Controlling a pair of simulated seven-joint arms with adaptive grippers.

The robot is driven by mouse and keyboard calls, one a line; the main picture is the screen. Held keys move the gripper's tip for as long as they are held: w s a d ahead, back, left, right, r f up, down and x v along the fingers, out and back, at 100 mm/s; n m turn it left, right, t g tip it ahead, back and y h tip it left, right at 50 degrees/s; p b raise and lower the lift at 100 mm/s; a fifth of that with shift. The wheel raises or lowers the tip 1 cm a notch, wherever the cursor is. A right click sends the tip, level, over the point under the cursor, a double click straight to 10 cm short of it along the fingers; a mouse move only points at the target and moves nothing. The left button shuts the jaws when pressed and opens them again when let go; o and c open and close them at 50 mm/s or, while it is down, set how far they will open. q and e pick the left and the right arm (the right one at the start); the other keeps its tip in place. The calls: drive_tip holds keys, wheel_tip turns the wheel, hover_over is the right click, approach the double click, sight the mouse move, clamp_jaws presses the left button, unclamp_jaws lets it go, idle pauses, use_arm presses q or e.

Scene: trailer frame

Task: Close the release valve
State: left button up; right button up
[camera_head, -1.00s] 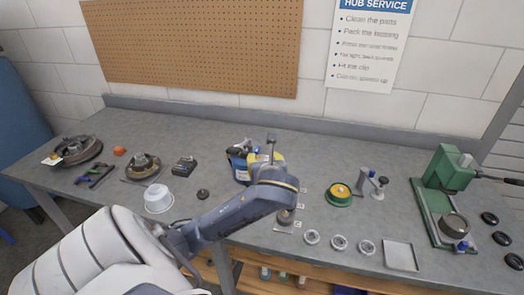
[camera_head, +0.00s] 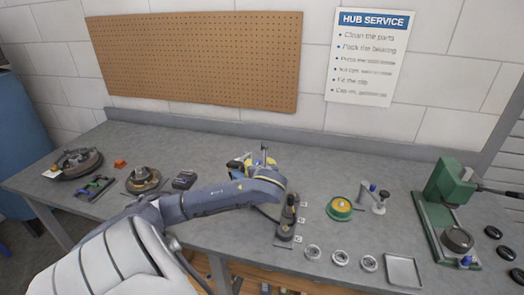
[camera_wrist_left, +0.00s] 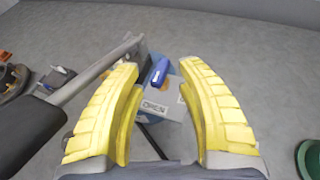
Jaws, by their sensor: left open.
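The release valve's blue lever (camera_wrist_left: 157,73) shows in the left wrist view, on a light blue-grey body (camera_wrist_left: 174,88) with a tag reading OPEN (camera_wrist_left: 155,107). My left gripper (camera_wrist_left: 157,68) is open. Its two yellow fingers stand to either side of the lever in the picture; I cannot tell whether either touches it. In the head view my left gripper (camera_head: 264,159) is over the middle of the bench, partly behind its own arm. The arm hides most of the valve's body there. My right gripper is not in view.
A black-gripped handle (camera_wrist_left: 30,130) on a grey rod lies left of the lever. A dark upright part (camera_head: 288,215) stands in front of my wrist. A green-yellow round part (camera_head: 340,206) and a green press (camera_head: 447,190) stand to the right. The back of the bench (camera_head: 330,160) is clear.

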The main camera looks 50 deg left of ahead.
use_arm(q)
drive_tip(key=shift+w+a+f, duration=0.25)
drive_tip(key=shift+w+a, duration=0.1)
drive_tip(key=shift+a, duration=0.2)
drive_tip(key=shift+o, duration=0.3)
clamp_jaws()
